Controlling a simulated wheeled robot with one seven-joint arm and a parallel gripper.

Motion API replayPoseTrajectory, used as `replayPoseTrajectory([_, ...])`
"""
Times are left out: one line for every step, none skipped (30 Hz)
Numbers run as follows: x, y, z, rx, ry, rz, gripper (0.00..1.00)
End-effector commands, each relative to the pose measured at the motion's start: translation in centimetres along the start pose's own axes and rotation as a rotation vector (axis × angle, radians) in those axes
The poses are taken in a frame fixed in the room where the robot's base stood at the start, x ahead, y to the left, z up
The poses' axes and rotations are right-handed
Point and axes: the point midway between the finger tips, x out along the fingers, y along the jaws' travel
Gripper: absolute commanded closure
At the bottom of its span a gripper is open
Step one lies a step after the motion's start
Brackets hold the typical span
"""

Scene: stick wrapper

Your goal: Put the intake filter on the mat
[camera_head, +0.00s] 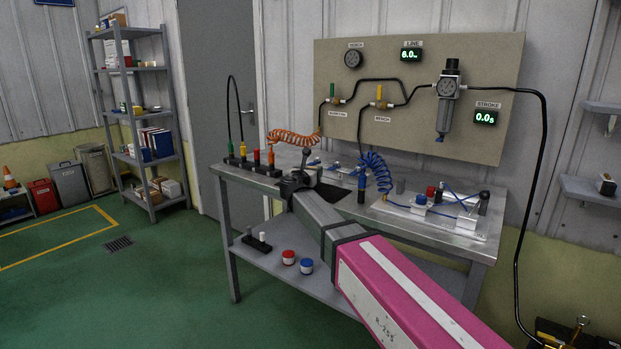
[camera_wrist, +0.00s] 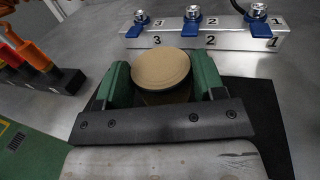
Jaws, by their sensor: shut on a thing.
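The intake filter (camera_wrist: 161,68) has a round tan top and stands between the two green fingers of my gripper (camera_wrist: 162,75) in the wrist view. The fingers are shut on its sides. In the head view my gripper (camera_head: 296,181) is low over the mat and my arm hides the filter.
A silver block (camera_wrist: 205,38) with blue-levered valves numbered 1 to 3 stands just beyond the mat. Coloured plugs on a black strip (camera_wrist: 50,78) stand to the left. A clear plate with fittings (camera_head: 440,215) lies at the bench's right.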

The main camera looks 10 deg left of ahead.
Motion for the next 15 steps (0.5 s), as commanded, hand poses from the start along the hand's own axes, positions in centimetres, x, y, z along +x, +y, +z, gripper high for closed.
replayPoseTrajectory([0.0,0.0,-0.8,-0.003,0.0,0.0,0.61])
replayPoseTrajectory([0.0,0.0,-1.2,-0.002,0.0,0.0,0.61])
replayPoseTrajectory([0.0,0.0,-1.6,-0.002,0.0,0.0,0.61])
replayPoseTrajectory([0.0,0.0,-1.9,-0.002,0.0,0.0,0.61])
replayPoseTrajectory([0.0,0.0,-2.1,-0.002,0.0,0.0,0.61])
replayPoseTrajectory([0.0,0.0,-2.3,-0.001,0.0,0.0,0.61])
replayPoseTrajectory([0.0,0.0,-2.3,-0.001,0.0,0.0,0.61])
replayPoseTrajectory([0.0,0.0,-2.2,-0.001,-0.001,0.0,0.61])
replayPoseTrajectory([0.0,0.0,-2.2,-0.001,-0.001,0.0,0.61])
replayPoseTrajectory([0.0,0.0,-2.2,-0.001,-0.001,0.0,0.61])
replayPoseTrajectory([0.0,0.0,-2.2,-0.001,-0.001,0.0,0.61])
replayPoseTrajectory([0.0,0.0,-2.2,-0.001,-0.001,0.0,0.61])
replayPoseTrajectory([0.0,0.0,-2.2,-0.001,-0.001,0.0,0.61])
replayPoseTrajectory([0.0,0.0,-2.3,-0.001,-0.001,0.0,0.61])
replayPoseTrajectory([0.0,0.0,-2.4,-0.001,-0.001,0.0,0.61])
